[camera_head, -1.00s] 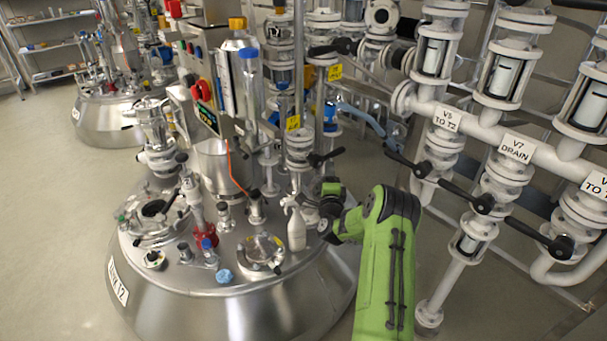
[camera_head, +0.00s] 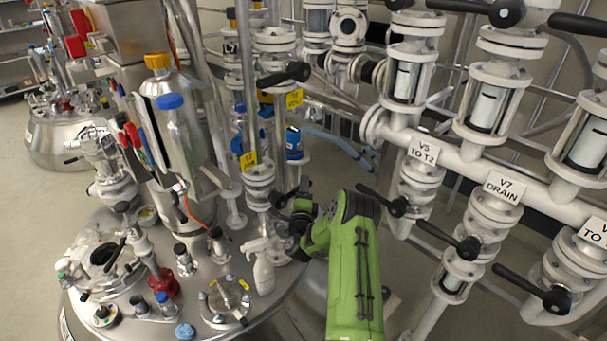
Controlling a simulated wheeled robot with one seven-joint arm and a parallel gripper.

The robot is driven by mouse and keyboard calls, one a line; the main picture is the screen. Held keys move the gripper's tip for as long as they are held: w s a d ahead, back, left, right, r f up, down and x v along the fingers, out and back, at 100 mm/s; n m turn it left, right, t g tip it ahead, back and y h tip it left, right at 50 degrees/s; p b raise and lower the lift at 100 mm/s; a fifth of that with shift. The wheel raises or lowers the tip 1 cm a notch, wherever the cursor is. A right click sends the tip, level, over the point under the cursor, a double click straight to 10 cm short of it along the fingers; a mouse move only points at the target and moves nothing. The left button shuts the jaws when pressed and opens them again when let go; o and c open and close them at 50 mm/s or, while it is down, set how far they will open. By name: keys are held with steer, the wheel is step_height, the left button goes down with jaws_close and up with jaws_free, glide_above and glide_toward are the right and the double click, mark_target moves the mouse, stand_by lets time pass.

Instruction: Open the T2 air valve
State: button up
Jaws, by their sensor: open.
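The yellow tag (camera_head: 248,160), which seems to read T2 AIR, hangs on a pipe above the tank lid. Just below it is a white flanged valve (camera_head: 259,188) with a black lever (camera_head: 287,196) pointing right. My green arm reaches in from the lower right. My dark gripper (camera_head: 297,226) is open, close below and beside this lever. Its fingers are small and partly hidden by my wrist, and I cannot tell whether they touch the lever. I see nothing held.
A white spray bottle (camera_head: 262,266) stands on the steel tank lid, just left of my gripper. A second yellow tag (camera_head: 294,98) and black lever (camera_head: 284,74) are higher up. A rack of labelled valves, including V7 DRAIN (camera_head: 505,188), stands right. Open floor lies left.

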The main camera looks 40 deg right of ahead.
steer(key=shift+w+d+r, duration=0.1)
steer(key=shift+w+d, duration=0.1)
steer(key=shift+w, duration=0.05)
steer(key=shift+a, duration=0.1)
jaws_close()
